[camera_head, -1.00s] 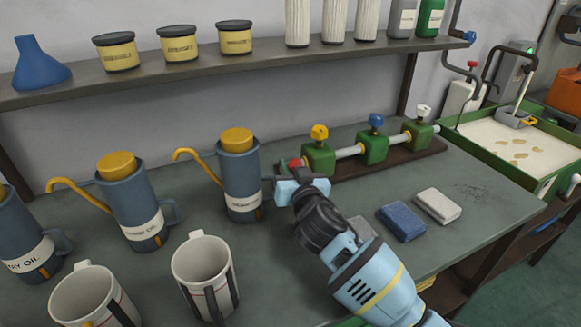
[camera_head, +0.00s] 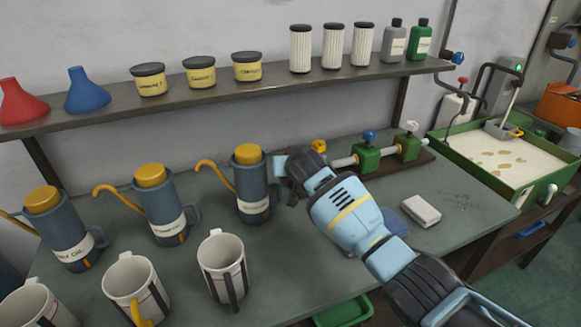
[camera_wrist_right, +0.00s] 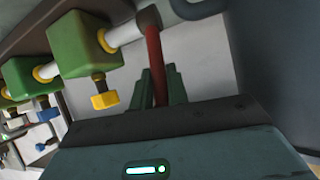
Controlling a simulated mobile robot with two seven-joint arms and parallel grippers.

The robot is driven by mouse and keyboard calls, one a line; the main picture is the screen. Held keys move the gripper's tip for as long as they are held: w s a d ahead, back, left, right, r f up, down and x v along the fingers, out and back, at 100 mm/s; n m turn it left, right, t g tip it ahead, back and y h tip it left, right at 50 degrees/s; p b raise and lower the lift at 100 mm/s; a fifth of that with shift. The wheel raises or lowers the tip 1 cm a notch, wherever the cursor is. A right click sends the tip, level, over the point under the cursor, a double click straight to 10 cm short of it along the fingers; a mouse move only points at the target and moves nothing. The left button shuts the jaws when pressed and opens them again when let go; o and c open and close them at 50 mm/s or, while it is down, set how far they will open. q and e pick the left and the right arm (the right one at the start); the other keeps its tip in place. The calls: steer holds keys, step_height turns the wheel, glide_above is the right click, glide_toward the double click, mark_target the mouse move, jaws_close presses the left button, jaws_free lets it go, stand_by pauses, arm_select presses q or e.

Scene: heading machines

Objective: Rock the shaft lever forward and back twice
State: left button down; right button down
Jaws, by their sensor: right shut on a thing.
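The shaft assembly lies at the back of the bench, with a grey shaft (camera_head: 343,161) running through green blocks (camera_head: 366,159). Yellow, blue and white knobs top the blocks. The red shaft lever (camera_wrist_right: 154,60) shows in the right wrist view, joined to the shaft's end (camera_wrist_right: 125,33). My right gripper (camera_head: 279,165) reaches the left end of the shaft in the head view and hides the lever there. In the wrist view its green fingers (camera_wrist_right: 161,82) are shut on the red lever, one on each side. My left gripper is out of view.
A blue oil jug (camera_head: 251,185) stands close left of my right gripper, with more jugs and white mugs (camera_head: 222,262) further left. A shelf (camera_head: 215,93) with jars and filters runs above. A white block (camera_head: 421,210) lies to the right. A green sand tray (camera_head: 490,152) stands far right.

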steer(key=shift+w+a+r+g, duration=0.15)
steer(key=shift+w+r+g, duration=0.35)
steer(key=c, duration=1.4)
jaws_free()
steer(key=shift+o, duration=0.2)
steer(key=shift+f, duration=0.15)
steer(key=shift+s, duration=0.1)
steer(key=v, duration=0.7)
steer(key=shift+s+r, duration=0.2)
steer(key=shift+r, duration=0.1)
